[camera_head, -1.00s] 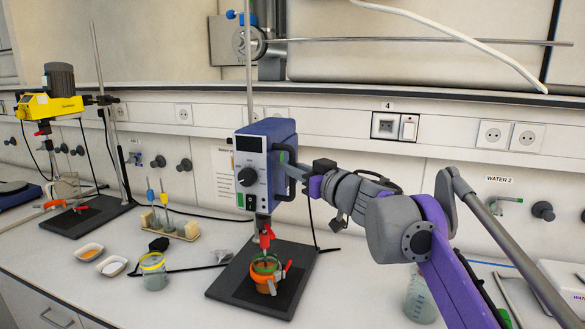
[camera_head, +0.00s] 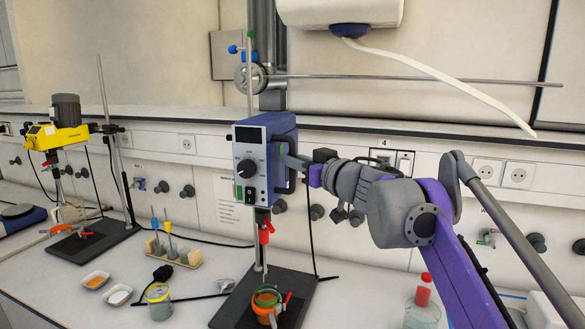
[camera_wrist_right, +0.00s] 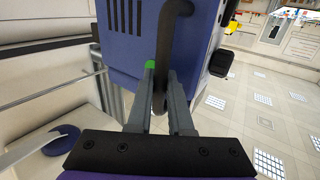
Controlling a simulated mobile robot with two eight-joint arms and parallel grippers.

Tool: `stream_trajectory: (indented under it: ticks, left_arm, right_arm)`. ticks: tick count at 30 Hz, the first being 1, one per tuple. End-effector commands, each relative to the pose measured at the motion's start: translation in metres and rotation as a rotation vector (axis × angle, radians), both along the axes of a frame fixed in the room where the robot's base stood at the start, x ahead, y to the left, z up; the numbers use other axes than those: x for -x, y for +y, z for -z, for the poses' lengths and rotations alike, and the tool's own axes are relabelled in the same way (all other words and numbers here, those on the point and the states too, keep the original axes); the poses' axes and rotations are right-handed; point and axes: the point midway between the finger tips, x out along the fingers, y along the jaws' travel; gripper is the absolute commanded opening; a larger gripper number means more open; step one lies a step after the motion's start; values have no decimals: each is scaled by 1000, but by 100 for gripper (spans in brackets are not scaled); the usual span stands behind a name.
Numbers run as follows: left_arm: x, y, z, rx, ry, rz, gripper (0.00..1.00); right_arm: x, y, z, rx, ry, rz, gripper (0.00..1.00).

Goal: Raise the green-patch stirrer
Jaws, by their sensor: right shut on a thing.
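The green-patch stirrer (camera_head: 265,160) is a blue-grey box with a black knob and a small green patch low on its front. It hangs on an upright rod (camera_head: 249,70). A red chuck (camera_head: 265,231) and thin shaft point down from it toward an orange-clamped beaker (camera_head: 268,301); whether the shaft's lower end is inside the beaker I cannot tell. My right gripper (camera_head: 290,161) is shut on the stirrer's dark handle at its right side. In the right wrist view the fingers (camera_wrist_right: 160,85) pinch this handle, beside the blue housing (camera_wrist_right: 125,60). My left gripper is not in view.
A dark base plate (camera_head: 230,312) lies under the beaker. A yellow stirrer (camera_head: 55,137) stands at the left. A tube rack (camera_head: 173,253), two white dishes (camera_head: 95,280) and a yellow-rimmed beaker (camera_head: 159,302) are between. A glass beaker (camera_head: 422,315) stands below my right arm.

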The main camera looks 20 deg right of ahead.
Motion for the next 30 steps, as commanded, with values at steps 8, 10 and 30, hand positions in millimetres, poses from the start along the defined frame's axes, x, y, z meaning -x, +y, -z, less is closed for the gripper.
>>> stream_trajectory:
  ticks: [8, 10, 30]
  left_arm:
    - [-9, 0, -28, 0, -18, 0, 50]
    - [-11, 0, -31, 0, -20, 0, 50]
    - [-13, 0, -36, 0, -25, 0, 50]
  right_arm:
    - [0, 0, -38, -1, -3, 0, 0]
    - [0, 0, -43, -1, -2, 1, 0]
    - [0, -1, -51, -5, -1, 2, 28]
